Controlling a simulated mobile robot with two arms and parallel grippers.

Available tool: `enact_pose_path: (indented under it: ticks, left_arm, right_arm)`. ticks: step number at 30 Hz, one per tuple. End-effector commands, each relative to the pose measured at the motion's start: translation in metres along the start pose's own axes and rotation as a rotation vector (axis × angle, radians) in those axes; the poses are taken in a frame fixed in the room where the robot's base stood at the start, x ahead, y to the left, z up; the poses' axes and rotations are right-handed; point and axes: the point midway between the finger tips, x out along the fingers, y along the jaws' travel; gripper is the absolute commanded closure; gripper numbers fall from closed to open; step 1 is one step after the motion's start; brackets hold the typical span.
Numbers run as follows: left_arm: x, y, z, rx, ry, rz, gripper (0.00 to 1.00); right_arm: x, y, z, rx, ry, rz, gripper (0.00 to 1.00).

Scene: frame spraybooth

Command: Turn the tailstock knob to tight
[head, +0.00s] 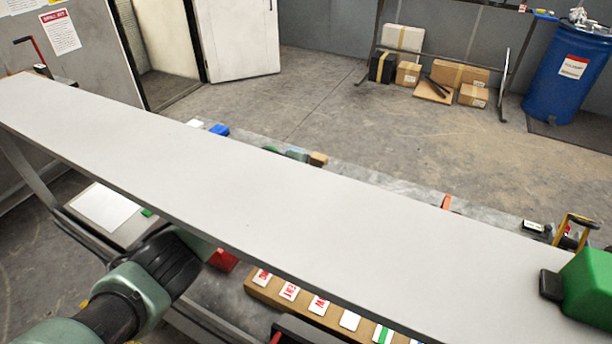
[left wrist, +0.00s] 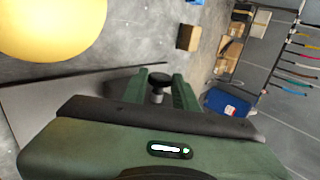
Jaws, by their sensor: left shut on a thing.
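A small black knob (left wrist: 158,78) on a pale stem shows in the left wrist view, between the two green fingers of my left gripper (left wrist: 161,92). The gripper is shut on it. Which way the knob is turned does not show. In the head view my left arm comes in from the lower left; its gripper and the knob are hidden by the long grey panel (head: 300,215). A green block (head: 588,285) with a black part on its side stands at the panel's right end. My right gripper is not in view.
A yellow rounded thing (left wrist: 50,25) is close to the left wrist camera. Labelled cards lie on a brown board (head: 262,291) below the panel. Boxes (head: 458,75) and a blue drum (head: 567,75) stand at the back. The floor between is open.

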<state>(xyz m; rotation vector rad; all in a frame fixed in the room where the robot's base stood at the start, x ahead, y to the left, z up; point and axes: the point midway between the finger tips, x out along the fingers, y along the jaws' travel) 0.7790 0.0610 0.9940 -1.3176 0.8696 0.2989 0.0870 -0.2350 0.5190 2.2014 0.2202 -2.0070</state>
Motion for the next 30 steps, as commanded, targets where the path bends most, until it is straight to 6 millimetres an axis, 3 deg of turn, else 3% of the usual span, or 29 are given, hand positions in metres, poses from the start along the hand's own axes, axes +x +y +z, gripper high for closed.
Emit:
enact_pose_path:
  ticks: [8,21,30]
  left_arm:
    - [0.004,0.009,0.001,0.001,-0.001,-0.158,1.0]
    - [0.007,0.015,0.001,0.001,-0.001,-0.467,1.0]
    - [0.005,0.013,0.001,-0.001,-0.001,-0.571,1.0]
  right_arm:
    - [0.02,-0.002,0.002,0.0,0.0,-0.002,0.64]
    - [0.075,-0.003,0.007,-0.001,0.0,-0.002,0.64]
    - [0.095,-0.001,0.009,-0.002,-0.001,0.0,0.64]
